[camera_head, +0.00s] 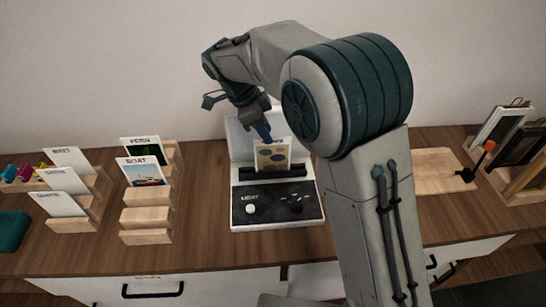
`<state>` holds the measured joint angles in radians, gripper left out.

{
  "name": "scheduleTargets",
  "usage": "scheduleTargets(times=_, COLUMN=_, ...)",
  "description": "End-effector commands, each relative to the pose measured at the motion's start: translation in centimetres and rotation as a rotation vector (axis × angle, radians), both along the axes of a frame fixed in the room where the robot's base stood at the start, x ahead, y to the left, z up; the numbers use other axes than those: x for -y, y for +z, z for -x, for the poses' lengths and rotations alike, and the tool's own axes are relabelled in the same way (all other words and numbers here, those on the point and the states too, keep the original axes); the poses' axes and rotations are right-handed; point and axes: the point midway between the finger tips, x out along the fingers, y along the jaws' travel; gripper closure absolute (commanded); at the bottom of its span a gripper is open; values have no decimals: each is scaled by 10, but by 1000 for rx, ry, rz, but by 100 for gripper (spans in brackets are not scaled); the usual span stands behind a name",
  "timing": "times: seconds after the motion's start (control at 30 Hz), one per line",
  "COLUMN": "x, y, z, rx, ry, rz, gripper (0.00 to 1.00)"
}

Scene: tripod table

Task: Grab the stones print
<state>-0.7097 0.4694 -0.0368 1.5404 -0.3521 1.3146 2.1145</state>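A cream card with several dark oval, stone-like shapes, which looks like the stones print (273,158), stands upright in the dark slot of a white and black device (276,208) labelled LIGHT. My gripper (263,136) points down at the card's top edge, near its upper left. Its fingertips overlap the card in this view. I cannot tell whether they touch or hold it. The gap between the fingers is not visible. My forearm stands in front to the right and hides part of the table.
A wooden stepped rack (147,218) holds PERN-like and BOAT cards left of the device. Another rack (80,222) with several cards stands farther left. A wooden board (435,180) and framed pictures (500,125) are on the right. Bare tabletop lies between rack and device.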

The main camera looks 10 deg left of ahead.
Motion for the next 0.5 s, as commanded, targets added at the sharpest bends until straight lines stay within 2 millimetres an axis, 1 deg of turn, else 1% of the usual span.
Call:
scheduleTargets(times=0.2, x=15, y=-29, z=-5, rx=-3, ry=-2, rz=3, gripper=70)
scheduleTargets(times=0.3, x=18, y=-39, z=-6, rx=-2, ry=-1, rz=3, gripper=70)
scheduleTargets(times=0.5, x=19, y=-42, z=-6, rx=0, ry=0, rz=0, gripper=70)
